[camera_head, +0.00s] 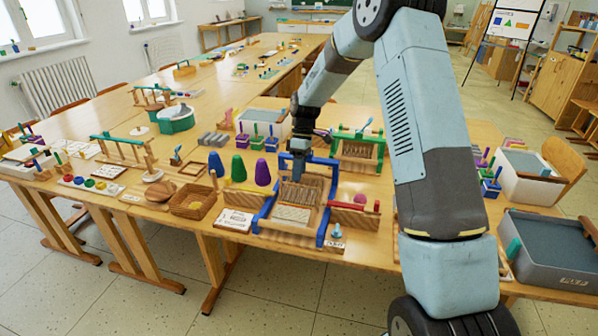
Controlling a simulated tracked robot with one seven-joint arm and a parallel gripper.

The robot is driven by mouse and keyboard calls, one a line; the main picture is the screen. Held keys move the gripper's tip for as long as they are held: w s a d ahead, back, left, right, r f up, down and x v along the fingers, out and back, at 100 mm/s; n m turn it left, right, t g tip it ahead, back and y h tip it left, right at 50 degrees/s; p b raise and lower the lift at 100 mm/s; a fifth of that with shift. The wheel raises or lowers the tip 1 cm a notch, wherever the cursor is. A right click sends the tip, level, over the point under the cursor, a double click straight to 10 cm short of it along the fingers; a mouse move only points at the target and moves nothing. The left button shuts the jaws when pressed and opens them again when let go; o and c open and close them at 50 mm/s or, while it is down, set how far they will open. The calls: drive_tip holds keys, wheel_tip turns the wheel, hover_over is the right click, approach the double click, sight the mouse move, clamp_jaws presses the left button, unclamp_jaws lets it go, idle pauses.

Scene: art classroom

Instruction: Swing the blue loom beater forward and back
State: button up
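The blue loom (265,212) stands near the front edge of the long wooden table, with blue side rails, pale warp threads and a wooden base. A blue crossbar (322,160) shows at its back, running behind my gripper; I take it for part of the beater, but cannot tell for sure. My gripper (297,174) points down over the back middle of the loom. Its fingers are small and dark here, so I cannot tell whether they are open or shut, or whether they touch the bar. The gripper hides part of the bar and threads.
A green loom (346,152) stands close behind to the right. Purple, green and blue cones (238,168) stand to the left, near a wooden tray (194,202). A red-handled wooden block (355,212) lies right of the loom. A grey bin (552,256) is at far right.

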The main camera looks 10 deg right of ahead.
drive_tip(key=v, duration=1.3)
drive_tip(key=shift+w+d+r, duration=0.15)
drive_tip(key=shift+w+r, duration=0.15)
